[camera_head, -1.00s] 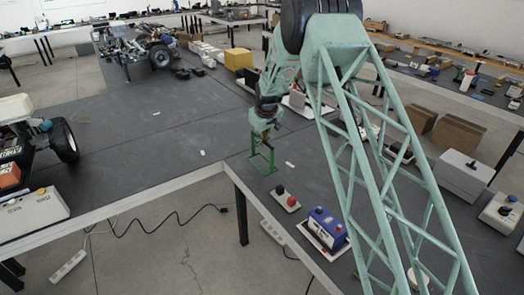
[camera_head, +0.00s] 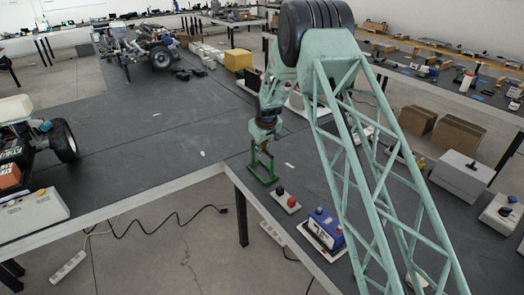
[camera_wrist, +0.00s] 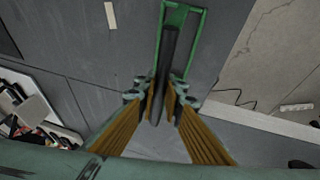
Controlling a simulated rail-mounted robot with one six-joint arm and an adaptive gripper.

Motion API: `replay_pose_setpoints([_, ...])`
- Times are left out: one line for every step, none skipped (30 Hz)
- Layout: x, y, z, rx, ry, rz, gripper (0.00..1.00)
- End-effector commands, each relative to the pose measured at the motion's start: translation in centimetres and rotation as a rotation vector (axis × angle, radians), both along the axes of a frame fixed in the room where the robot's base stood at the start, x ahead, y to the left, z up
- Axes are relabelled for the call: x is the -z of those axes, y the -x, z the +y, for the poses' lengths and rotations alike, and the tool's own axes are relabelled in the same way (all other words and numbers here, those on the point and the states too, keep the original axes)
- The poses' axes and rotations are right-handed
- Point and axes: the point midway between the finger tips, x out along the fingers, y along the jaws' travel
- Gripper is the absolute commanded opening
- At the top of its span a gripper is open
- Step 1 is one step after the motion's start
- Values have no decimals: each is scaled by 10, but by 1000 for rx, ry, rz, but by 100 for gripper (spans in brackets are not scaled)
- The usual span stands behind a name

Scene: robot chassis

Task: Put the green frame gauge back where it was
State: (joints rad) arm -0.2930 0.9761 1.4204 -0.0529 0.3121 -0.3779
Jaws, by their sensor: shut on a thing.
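The green frame gauge (camera_head: 262,181) is an open green frame hanging below my gripper (camera_head: 265,146), over the dark table near its inner corner. Its lower edge is at or just above the table top; I cannot tell whether it touches. In the wrist view the frame (camera_wrist: 183,7) reaches away beyond the fingers, with a dark bar running along it toward my gripper (camera_wrist: 162,92). My gripper is shut on the gauge, with this dark bar between its fingers. The exact contact is partly hidden.
A small box with a black and a red knob (camera_head: 286,200) stands close to the right of the gauge. A blue device on a white base (camera_head: 325,232) is further right. A small white strip (camera_head: 205,153) lies to the left. The table edge is near.

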Motion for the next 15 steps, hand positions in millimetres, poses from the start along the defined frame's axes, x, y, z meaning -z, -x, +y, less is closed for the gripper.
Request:
replay_pose_setpoints([0,0,0,0,-1,-1,0])
replay_pose_setpoints([0,0,0,0,-1,-1,0])
replay_pose_setpoints([0,0,0,0,-1,-1,0])
replay_pose_setpoints([0,0,0,0,-1,-1,0])
replay_pose_setpoints([0,0,0,0,-1,-1,0])
replay_pose_setpoints([0,0,0,0,-1,-1,0])
replay_pose_setpoints([0,0,0,0,-1,-1,0])
replay_pose_setpoints([0,0,0,0,-1,-1,0])
replay_pose_setpoints([0,0,0,0,-1,-1,0])
replay_pose_setpoints([1,0,0,0,-1,-1,0])
replay_pose_setpoints([1,0,0,0,-1,-1,0])
replay_pose_setpoints([2,0,0,0,-1,-1,0])
replay_pose_setpoints([3,0,0,0,-1,-1,0])
replay_pose_setpoints([3,0,0,0,-1,-1,0])
replay_pose_setpoints([3,0,0,0,0,0,10])
